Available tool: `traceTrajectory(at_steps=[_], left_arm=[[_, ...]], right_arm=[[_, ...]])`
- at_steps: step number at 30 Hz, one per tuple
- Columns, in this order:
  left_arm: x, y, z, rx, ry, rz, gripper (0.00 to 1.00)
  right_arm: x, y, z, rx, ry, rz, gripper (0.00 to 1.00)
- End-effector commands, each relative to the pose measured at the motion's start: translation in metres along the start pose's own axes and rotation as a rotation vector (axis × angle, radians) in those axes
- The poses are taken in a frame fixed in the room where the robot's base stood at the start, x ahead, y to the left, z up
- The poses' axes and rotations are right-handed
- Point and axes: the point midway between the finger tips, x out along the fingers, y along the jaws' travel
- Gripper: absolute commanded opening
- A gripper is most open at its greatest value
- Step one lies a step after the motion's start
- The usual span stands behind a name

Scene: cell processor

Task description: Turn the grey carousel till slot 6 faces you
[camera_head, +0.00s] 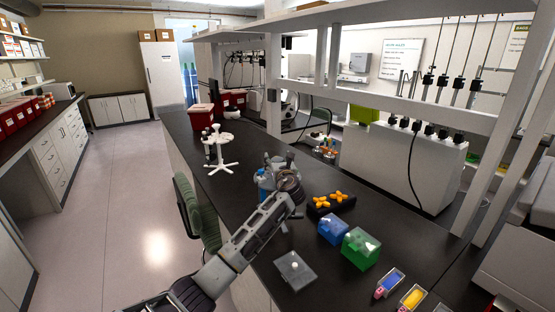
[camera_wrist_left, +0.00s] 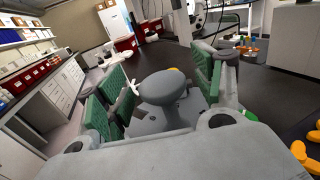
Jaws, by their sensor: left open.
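My left arm reaches over the black bench in the head view, and its gripper (camera_head: 277,163) is at the grey carousel, which it and the wrist largely hide there. In the left wrist view the green-padded fingers of the left gripper (camera_wrist_left: 158,72) stand apart. A rounded grey knob-like top (camera_wrist_left: 163,86), apparently the carousel's, shows between them. I cannot tell whether the pads touch it. A blue part (camera_head: 263,180) shows beside the gripper in the head view. No slot number is readable, so I cannot tell which slot faces me. My right gripper is out of view.
Right of the arm on the bench (camera_head: 330,272) are a black rack (camera_head: 318,210) with orange pieces, a blue box (camera_head: 332,230) and a green box (camera_head: 360,248). A clear grey box (camera_head: 295,270) lies near the front edge. A white pipette stand (camera_head: 222,165) is farther back.

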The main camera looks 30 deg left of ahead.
Motion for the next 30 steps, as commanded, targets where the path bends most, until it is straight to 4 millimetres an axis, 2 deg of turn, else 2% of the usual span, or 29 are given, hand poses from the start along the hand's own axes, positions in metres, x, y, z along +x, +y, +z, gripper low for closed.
traceTrajectory(at_steps=[6, 17, 30], left_arm=[[0.0090, 0.0001, -0.0006, 0.000, 0.001, 0.001, 0.68], [0.0102, 0.0000, -0.0006, 0.000, 0.001, 0.000, 0.66], [0.0101, -0.0001, -0.0007, 0.000, 0.001, 0.000, 0.10]], right_arm=[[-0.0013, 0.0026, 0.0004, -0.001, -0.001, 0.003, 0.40], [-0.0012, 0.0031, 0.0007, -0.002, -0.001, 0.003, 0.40], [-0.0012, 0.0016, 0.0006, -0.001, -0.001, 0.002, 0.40]])
